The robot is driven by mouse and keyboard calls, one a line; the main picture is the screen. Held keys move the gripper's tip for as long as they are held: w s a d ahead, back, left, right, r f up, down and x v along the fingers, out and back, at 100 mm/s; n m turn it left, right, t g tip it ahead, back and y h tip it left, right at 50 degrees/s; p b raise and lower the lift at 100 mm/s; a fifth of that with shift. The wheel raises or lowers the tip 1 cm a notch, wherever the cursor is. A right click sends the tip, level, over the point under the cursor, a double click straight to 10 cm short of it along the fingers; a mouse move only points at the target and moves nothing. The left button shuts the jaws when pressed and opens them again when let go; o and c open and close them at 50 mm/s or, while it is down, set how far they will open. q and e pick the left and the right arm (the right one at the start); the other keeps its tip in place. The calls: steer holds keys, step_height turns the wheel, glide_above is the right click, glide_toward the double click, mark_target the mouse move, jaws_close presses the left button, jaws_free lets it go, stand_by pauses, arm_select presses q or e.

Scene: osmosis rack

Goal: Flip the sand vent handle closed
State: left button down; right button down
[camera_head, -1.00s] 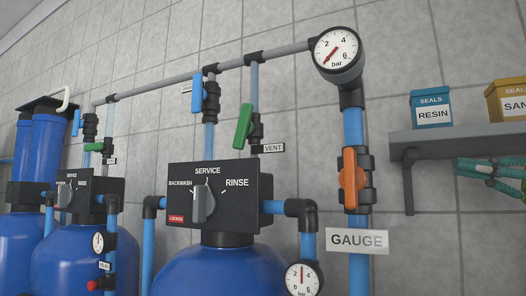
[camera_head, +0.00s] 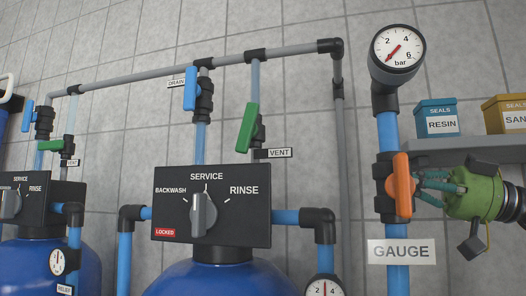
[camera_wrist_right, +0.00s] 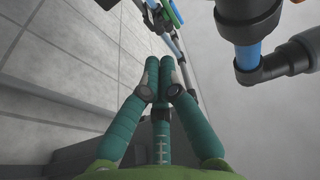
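A green vent handle (camera_head: 247,128) sits on the pipe beside the "VENT" label (camera_head: 272,153), above the middle control box. It stands steeply, slightly tilted, roughly along its pipe. Another green vent handle (camera_head: 50,145) at the far left lies nearly level across its pipe. Which one is the sand unit's cannot be read here. My right gripper (camera_head: 424,184) has its fingers beside the orange handle, right of the vents; contact cannot be told. In the right wrist view its fingers (camera_wrist_right: 165,75) are drawn together with nothing between them. My left gripper is not in view.
The orange handle (camera_head: 402,187) is on the gauge pipe (camera_head: 388,135), under a round gauge (camera_head: 398,50). A grey pipe (camera_head: 338,150) runs down between vent and gauge pipe. A blue drain handle (camera_head: 190,88) is left of the vent. A shelf (camera_head: 440,148) holds seal boxes.

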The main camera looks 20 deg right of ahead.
mark_target(250, 146)
steer(key=p+x, duration=1)
steer(key=x, duration=1.3)
steer(key=shift+a, duration=0.15)
steer(key=shift+w+a, duration=0.35)
steer(key=shift+a, duration=0.1)
